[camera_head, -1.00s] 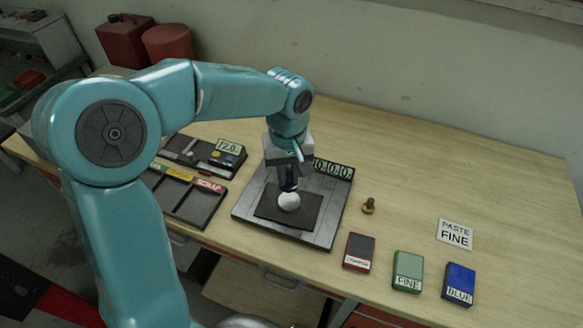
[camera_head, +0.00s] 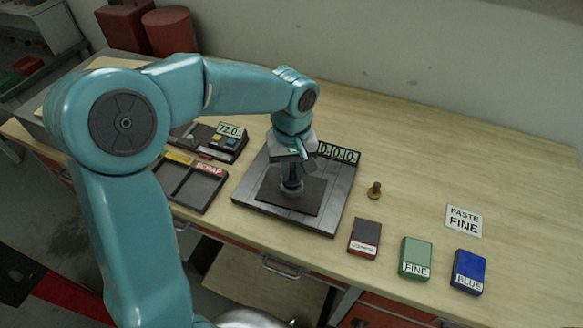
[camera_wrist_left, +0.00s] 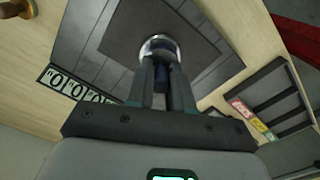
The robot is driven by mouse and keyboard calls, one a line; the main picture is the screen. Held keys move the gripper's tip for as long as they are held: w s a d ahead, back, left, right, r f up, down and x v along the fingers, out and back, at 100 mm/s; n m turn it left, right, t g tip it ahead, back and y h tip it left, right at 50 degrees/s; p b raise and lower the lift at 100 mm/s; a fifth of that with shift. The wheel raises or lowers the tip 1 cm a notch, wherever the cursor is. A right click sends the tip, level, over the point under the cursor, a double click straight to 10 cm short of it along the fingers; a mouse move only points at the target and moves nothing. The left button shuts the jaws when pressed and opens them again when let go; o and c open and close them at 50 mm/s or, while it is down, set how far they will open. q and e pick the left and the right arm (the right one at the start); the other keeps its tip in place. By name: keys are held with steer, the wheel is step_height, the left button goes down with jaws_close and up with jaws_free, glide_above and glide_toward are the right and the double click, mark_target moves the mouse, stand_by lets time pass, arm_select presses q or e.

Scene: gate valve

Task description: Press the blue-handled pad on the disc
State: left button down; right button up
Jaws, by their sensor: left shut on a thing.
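My left gripper (camera_head: 291,178) points down over the plate on the table and is shut on the blue-handled pad (camera_wrist_left: 161,72). In the left wrist view, dark blue shows between and just beyond the fingers (camera_wrist_left: 163,92). The round, silver-rimmed disc (camera_wrist_left: 158,42) lies on the dark square mat (camera_wrist_left: 122,28), directly at the fingertips. In the head view only a little of the disc (camera_head: 292,191) shows under the gripper. The pad seems to be at the disc, but I cannot tell whether they touch. My right gripper is not in view.
The mat lies on a grey plate (camera_head: 338,195) with a numeric display (camera_head: 338,153). A sectioned tray (camera_head: 203,193) and a meter box (camera_head: 228,142) stand left. A brass knob (camera_head: 374,190) and red, green (camera_head: 416,258) and blue (camera_head: 467,272) blocks stand right. The back right is clear.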

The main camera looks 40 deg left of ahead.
arm_select(q)
steer(key=shift+s+d, duration=0.1)
steer(key=shift+d, duration=0.05)
steer(key=shift+f, duration=0.1)
steer(key=shift+f, duration=0.1)
stand_by(0.3)
steer(key=shift+f+b, duration=0.2)
steer(key=shift+b, duration=0.2)
steer(key=shift+f, duration=0.1)
stand_by(0.4)
step_height(320, 180, up, 6)
steer(key=p, duration=0.4)
steer(key=shift+r+p, duration=0.6)
steer(key=shift+p, duration=0.05)
